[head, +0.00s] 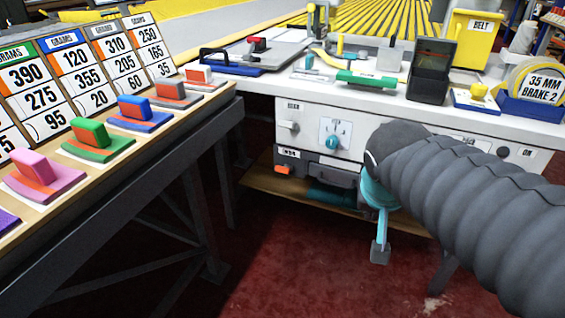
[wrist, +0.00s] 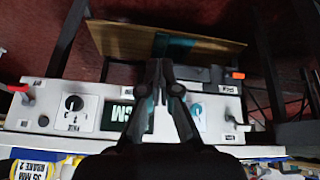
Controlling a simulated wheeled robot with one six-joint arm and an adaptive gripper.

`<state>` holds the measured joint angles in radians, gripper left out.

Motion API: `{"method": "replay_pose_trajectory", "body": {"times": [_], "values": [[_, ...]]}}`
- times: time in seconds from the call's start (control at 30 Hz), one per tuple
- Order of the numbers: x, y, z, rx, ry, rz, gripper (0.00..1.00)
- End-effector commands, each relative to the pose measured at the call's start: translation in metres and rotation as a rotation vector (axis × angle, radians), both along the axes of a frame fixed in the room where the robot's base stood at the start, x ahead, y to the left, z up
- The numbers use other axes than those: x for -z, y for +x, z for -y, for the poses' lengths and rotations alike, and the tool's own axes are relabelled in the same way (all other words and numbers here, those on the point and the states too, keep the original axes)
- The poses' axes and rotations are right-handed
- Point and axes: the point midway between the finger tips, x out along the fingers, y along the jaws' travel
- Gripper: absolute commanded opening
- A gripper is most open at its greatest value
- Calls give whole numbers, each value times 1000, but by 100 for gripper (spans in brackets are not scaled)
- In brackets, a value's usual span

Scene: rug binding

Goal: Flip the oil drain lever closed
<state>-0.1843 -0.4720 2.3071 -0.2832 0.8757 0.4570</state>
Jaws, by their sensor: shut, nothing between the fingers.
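A small orange-red lever end (head: 283,169) sits below the left part of the white front panel, by a small label; I cannot read whether it marks the oil drain. It also shows at the right in the wrist view (wrist: 238,75), where the panel appears upside down. My gripper (head: 380,252) hangs in front of the panel, to the right of this lever and apart from it. In the wrist view my gripper (wrist: 158,66) has its fingers together with nothing between them. My grey sleeved arm hides the panel's right middle.
The white panel (head: 310,125) carries a teal-marked dial (head: 333,141) and a pale knob (head: 288,127). A wooden shelf (head: 258,184) lies below it. A sample table with coloured blocks (head: 90,133) stands at the left. Red floor (head: 290,265) is clear in front.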

Motion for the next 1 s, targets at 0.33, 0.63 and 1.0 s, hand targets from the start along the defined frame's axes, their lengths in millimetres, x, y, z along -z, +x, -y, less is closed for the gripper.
{"method": "replay_pose_trajectory", "body": {"times": [0.33, 0.63, 1.0], "values": [[7, 133, -84, 127, -62, 133, 0], [27, 204, -179, 171, -35, 286, 0], [33, 218, -205, 179, -14, 329, 0]]}}
